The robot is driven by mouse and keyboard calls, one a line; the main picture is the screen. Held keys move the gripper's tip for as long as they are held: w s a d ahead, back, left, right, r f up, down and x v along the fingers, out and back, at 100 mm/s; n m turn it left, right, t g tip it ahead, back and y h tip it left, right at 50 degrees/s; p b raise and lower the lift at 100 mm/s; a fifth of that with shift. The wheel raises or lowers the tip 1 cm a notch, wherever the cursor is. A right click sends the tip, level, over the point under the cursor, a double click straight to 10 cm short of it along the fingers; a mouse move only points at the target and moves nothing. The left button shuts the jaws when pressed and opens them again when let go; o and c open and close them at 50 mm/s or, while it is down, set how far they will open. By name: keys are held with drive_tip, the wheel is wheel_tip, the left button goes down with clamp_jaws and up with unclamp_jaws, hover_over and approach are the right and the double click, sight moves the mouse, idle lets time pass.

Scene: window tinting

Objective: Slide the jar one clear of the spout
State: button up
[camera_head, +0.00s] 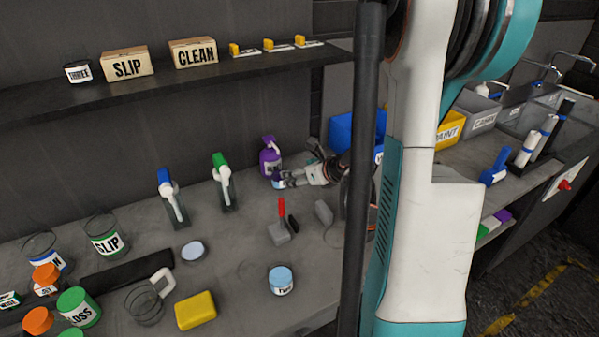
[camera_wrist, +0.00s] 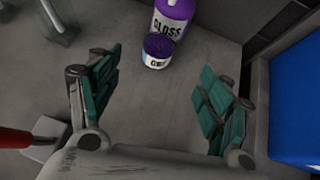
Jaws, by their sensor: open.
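Jar one (camera_wrist: 157,50), a small jar with a white label and purple contents, stands upright on the counter close in front of a purple pump bottle (camera_wrist: 175,17) labelled GLOSS. In the head view the jar (camera_head: 277,183) is at the foot of the purple bottle (camera_head: 270,158), whose pump head tops it. The bottle's spout is out of frame in the wrist view. My gripper (camera_wrist: 161,78) is open and empty, its fingers spread wide, with the jar ahead between the fingertip lines.
A blue bin (camera_wrist: 296,95) stands to the right of my gripper. A red-handled scraper (camera_head: 281,220) lies to the left. Green (camera_head: 222,175) and blue (camera_head: 170,190) dispensers stand farther left. Jar two (camera_head: 281,280) stands at the front. Bare counter lies around jar one's front.

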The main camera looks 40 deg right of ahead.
sight(279, 174)
drive_tip(key=shift+w+f, duration=0.1)
drive_tip(key=b+x, duration=0.3)
drive_tip(key=x, duration=1)
drive_tip(key=shift+w+f+b, duration=0.2)
drive_tip(key=shift+w+b, duration=0.05)
drive_tip(key=shift+b, duration=0.15)
drive_tip(key=c, duration=1.2)
